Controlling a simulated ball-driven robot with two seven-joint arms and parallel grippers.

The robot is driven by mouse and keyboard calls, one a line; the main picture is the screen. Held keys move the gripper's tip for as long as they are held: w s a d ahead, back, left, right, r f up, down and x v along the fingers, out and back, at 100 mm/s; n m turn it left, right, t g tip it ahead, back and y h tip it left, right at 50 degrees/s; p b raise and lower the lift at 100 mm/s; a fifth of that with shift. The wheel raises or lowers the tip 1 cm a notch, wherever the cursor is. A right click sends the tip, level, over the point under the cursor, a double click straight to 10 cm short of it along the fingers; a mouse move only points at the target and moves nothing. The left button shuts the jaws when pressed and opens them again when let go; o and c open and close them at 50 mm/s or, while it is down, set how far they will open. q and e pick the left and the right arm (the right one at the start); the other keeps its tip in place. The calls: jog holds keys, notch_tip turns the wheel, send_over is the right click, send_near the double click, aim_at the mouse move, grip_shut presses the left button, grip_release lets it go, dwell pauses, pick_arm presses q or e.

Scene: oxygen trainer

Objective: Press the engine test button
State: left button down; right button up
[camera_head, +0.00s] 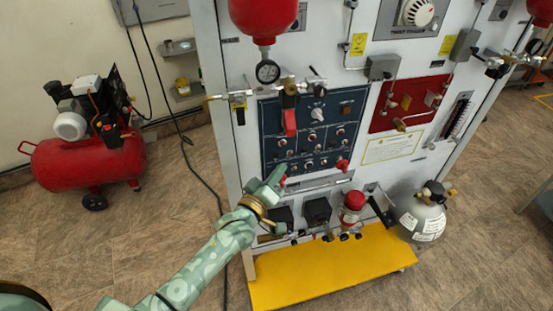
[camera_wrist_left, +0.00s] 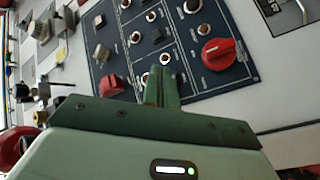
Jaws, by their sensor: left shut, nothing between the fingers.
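The dark blue control panel (camera_head: 268,128) on the trainer's front carries several small round buttons, knobs and a red rotary knob (camera_head: 342,165). Labels are too small to read, so I cannot tell which is the engine test button. My left gripper (camera_head: 279,174) is shut and empty at the panel's lower left; its fingertips (camera_wrist_left: 161,72) point at the lower buttons. I cannot tell whether they touch.
A red valve handle (camera_head: 289,122) hangs before the panel's upper part. Below are black boxes (camera_head: 318,210), a red-capped jar (camera_head: 352,205) and a grey gas cylinder (camera_head: 420,218). A yellow base (camera_head: 330,265) juts out at the bottom. A red compressor (camera_head: 90,160) stands left.

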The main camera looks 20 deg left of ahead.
pick_arm(q)
jog(key=shift+w+a, duration=0.5)
jog(key=shift+w, duration=0.2)
dwell(0.3)
dwell(1.2)
jog(key=shift+w+a, duration=0.2)
jog(key=shift+w, duration=0.1)
jog(key=shift+w+a, duration=0.25)
jog(key=shift+w, duration=0.1)
dwell(0.7)
jog(key=shift+r, duration=0.1)
jog(key=shift+s+d+p, duration=0.4)
jog(key=shift+s+d, duration=0.05)
jog(key=shift+s, duration=0.25)
